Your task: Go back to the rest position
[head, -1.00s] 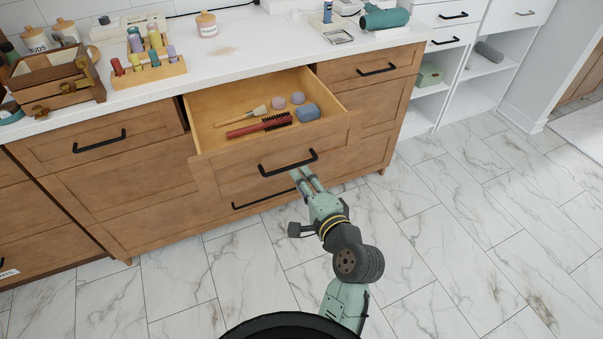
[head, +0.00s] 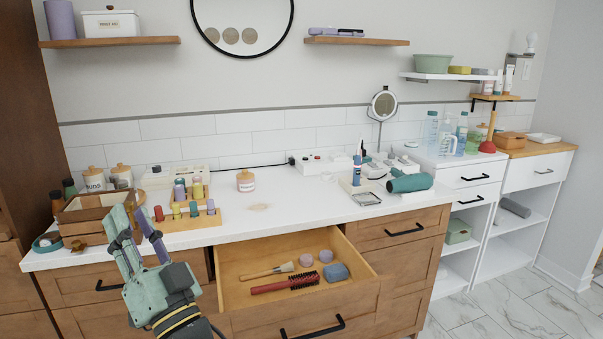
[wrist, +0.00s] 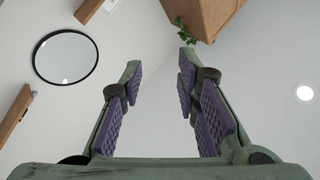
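My gripper (head: 133,222) is raised at the lower left of the head view, in front of the wooden cabinet, with its fingers pointing up. In the wrist view my gripper (wrist: 160,85) has its two fingers well apart, with nothing between them. It is open and empty. The wrist view looks up at the wall and ceiling. The open drawer (head: 243,299) is to the right of my gripper, and the two are apart.
The drawer holds a red hairbrush (head: 285,284), a wooden-handled brush (head: 266,272) and a few small items. Bottle rack (head: 190,222), wooden box (head: 95,214) and green hair dryer (head: 410,183) stand on the white counter (head: 310,207). Marble floor (head: 500,306) is clear at right.

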